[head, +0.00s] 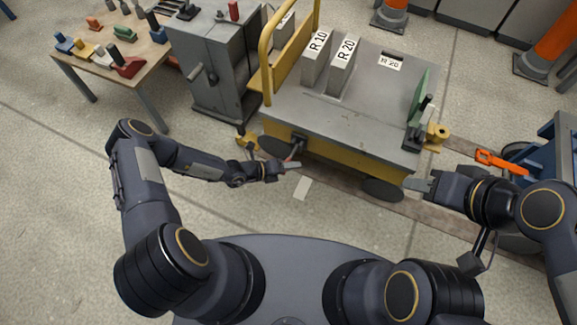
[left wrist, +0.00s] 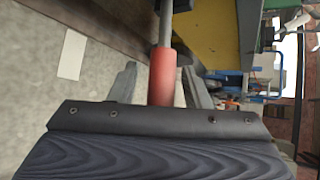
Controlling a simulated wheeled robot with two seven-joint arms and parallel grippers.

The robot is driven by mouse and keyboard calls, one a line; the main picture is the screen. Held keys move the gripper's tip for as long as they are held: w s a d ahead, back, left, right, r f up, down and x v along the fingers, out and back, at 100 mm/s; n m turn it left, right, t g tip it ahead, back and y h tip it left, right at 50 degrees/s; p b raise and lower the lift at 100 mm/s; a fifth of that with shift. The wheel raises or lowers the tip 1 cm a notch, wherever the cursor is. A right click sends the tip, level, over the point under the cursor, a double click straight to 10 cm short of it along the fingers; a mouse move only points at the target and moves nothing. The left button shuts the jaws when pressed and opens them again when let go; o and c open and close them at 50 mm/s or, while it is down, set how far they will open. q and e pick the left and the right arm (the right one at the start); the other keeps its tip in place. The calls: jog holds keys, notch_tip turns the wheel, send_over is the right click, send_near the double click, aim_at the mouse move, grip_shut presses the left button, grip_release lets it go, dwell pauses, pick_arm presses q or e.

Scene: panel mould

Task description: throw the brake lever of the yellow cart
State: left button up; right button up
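The yellow cart (head: 340,153) has a grey deck and stands in front of me, its near side facing me. Its brake lever shows in the left wrist view as a grey rod with a red grip (left wrist: 163,75). In the head view a little of the red grip (head: 293,153) shows by the near left wheel. My left gripper (head: 290,166) is at the lever. In the left wrist view its fingers (left wrist: 160,88) stand apart on both sides of the red grip, with gaps. My right gripper (head: 418,184) is near the cart's front right corner, away from the lever; its finger gap is unclear.
On the cart deck stand grey blocks labelled R 10 (head: 315,58) and R 20 (head: 343,65), and a green plate (head: 418,97). A grey cabinet (head: 215,75) and a table with coloured parts (head: 150,77) are at left. An orange handle (head: 500,161) is at right.

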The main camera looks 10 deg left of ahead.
pick_arm(q)
jog(key=shift+s+a+r, duration=0.2)
jog(key=shift+a+r, duration=0.1)
jog(key=shift+a, duration=0.05)
jog(key=p+v, duration=0.2)
jog(key=v, duration=0.4)
jog(key=shift+s+a, duration=0.2)
jog(key=shift+a, duration=0.15)
jog(key=shift+r, duration=0.1)
